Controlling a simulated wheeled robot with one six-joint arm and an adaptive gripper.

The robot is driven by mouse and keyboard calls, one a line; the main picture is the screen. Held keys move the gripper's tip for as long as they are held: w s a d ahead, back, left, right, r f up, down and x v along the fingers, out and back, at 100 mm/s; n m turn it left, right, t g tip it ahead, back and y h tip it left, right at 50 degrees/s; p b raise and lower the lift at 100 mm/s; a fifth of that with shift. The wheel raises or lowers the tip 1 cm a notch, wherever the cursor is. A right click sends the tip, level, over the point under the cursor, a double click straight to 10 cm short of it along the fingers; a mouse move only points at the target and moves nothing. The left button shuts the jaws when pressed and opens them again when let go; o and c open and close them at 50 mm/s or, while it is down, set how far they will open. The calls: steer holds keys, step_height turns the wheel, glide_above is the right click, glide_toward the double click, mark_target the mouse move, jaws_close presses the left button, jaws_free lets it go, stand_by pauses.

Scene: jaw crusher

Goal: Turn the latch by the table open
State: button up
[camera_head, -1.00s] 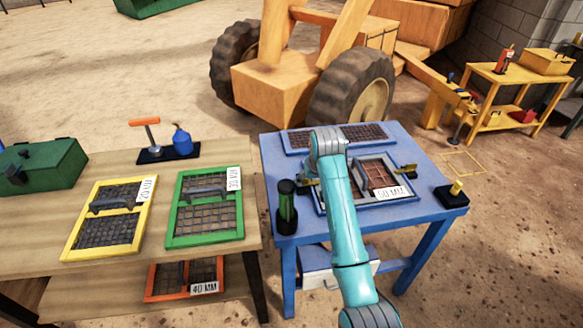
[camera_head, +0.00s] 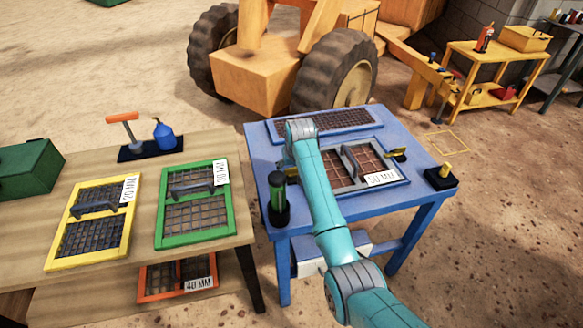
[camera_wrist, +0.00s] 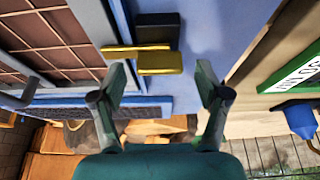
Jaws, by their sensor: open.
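The near latch, with a black base and yellow handle (camera_wrist: 160,62), shows in the wrist view on the blue table's edge beside the screen frame. In the head view my arm mostly hides it. My gripper (camera_wrist: 165,85) is open and empty. Its left finger is close to the handle's left part, and its right finger is clear of it to the right. I cannot tell whether the left finger touches. A second yellow latch (camera_head: 397,153) is on the right side of the 50 MM screen (camera_head: 350,165).
The blue table (camera_head: 420,205) also holds a green-and-black bottle (camera_head: 278,200) at its left and a black block with a yellow knob (camera_head: 441,177) at its right. A wooden table (camera_head: 140,235) with yellow and green screens stands close on the left.

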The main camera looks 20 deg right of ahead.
steer(key=shift+w+f, duration=0.15)
steer(key=shift+f, duration=0.2)
steer(key=c, duration=1.2)
steer(key=shift+o, duration=0.2)
